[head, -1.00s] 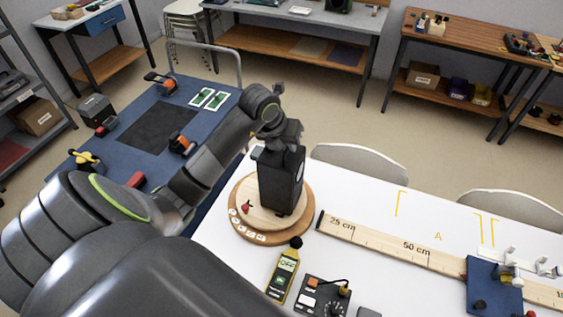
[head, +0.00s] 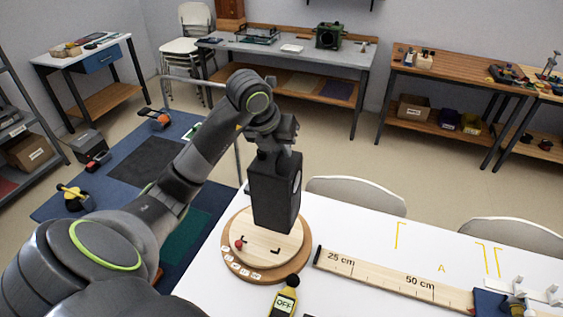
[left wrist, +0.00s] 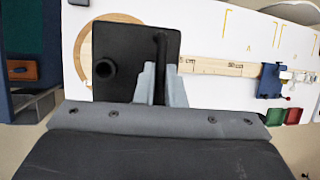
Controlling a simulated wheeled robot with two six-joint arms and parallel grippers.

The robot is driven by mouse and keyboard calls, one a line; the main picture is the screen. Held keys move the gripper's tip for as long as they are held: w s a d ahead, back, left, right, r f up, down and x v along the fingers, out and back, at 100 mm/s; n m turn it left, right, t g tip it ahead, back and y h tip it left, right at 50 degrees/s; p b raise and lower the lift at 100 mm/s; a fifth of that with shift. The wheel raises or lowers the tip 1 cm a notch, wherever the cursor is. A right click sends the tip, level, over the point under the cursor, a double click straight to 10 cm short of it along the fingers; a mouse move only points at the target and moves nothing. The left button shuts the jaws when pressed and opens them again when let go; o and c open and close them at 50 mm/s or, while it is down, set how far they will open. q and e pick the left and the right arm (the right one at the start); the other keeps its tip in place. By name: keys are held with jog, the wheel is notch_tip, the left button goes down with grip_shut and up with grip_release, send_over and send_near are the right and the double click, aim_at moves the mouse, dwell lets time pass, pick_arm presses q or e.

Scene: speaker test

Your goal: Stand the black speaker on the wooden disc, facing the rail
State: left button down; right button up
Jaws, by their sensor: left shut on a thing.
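The black speaker (head: 272,192) hangs upright from my left gripper (head: 272,143) over the wooden disc (head: 234,262) on the white table. Black corner marks and a red pointer (head: 239,244) show on the disc, and the speaker's base looks raised above it. A pale round patch on the speaker's right side faces toward the rail (head: 390,277), which runs off to the right. In the left wrist view, my left gripper (left wrist: 160,84) is shut on an upright bar on the speaker (left wrist: 125,60); the disc's edge (left wrist: 85,50) shows behind it. My right gripper is out of view.
A yellow meter (head: 285,299) lies in front of the disc. A blue block (head: 492,302) stands at the rail's right part. Chair backs (head: 356,193) line the table's far edge. The white tabletop beyond the rail is clear apart from yellow marks.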

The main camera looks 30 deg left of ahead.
aim_at(265, 163)
pick_arm(q)
jog(key=shift+a+r, duration=0.25)
jog(key=shift+r, duration=0.05)
jog(key=shift+s+a+p, duration=0.15)
jog(key=shift+a+p, duration=0.2)
jog(key=shift+p, duration=0.3)
jog(key=shift+s+a+f+p, duration=0.3)
jog(key=shift+a+f+p, duration=0.15)
jog(key=shift+a+p, duration=0.3)
jog(key=shift+s+a+f, duration=0.15)
jog(key=shift+a+f, duration=0.2)
jog(key=shift+a, duration=0.05)
jog(key=shift+d+f+b, duration=0.15)
jog(key=shift+f+b, duration=0.25)
jog(key=shift+f, duration=0.2)
jog(key=shift+f+b, duration=1.35)
jog(key=shift+f, duration=0.85)
jog(key=shift+f+b, duration=0.9)
jog(key=shift+b, duration=0.05)
jog(key=shift+s+a, duration=0.15)
jog(key=shift+a, duration=0.4)
